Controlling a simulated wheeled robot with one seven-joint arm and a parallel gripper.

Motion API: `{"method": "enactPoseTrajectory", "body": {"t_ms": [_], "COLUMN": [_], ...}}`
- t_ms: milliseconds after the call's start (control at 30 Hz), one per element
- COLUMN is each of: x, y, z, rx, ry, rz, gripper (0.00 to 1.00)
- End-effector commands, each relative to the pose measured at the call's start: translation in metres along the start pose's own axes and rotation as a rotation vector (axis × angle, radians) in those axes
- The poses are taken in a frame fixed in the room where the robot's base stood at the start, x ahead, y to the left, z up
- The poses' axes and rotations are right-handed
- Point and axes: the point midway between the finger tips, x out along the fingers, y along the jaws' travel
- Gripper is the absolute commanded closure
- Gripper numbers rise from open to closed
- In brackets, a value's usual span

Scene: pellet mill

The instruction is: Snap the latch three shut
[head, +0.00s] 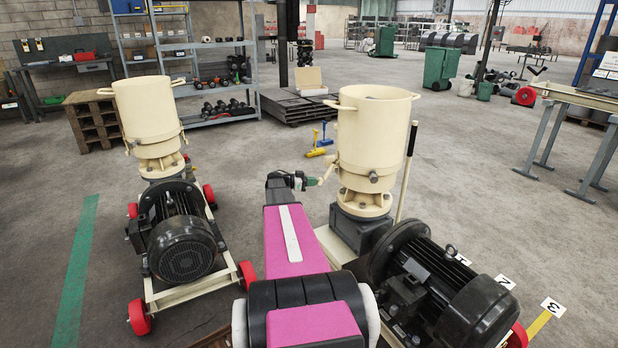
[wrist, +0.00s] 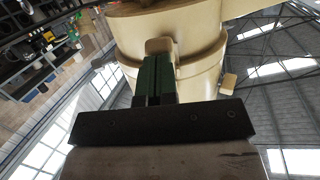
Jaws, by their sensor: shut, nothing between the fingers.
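The right pellet mill (head: 375,135) has a cream hopper with small latch-like parts around its lower joint. My gripper (head: 311,182) is at the left side of this joint, beside a small cream lever (head: 327,174). In the wrist view my gripper (wrist: 158,62) shows dark green fingers pressed together, with nothing between them. Their tips are at a cream tab (wrist: 158,45) on the round body; I cannot tell whether they touch it. A second cream tab (wrist: 228,85) sticks out to the right. No number shows on either tab, so I cannot tell which is latch three.
A second mill (head: 150,110) on red wheels stands to the left. The right mill's black motor (head: 450,290) and a tall lever (head: 408,165) stand close by. Number cards (head: 553,306) are at the right. Yellow and blue items (head: 320,148) lie behind my gripper.

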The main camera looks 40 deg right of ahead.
Motion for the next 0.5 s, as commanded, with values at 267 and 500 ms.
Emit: {"method": "enactPoseTrajectory", "body": {"t_ms": [267, 500], "x": [0.027, 0.045], "y": [-0.001, -0.001], "z": [0.023, 0.031], "rx": [-0.003, -0.001], "ry": [0.249, 0.413], "rz": [0.002, 0.003], "gripper": [1.0, 1.0]}}
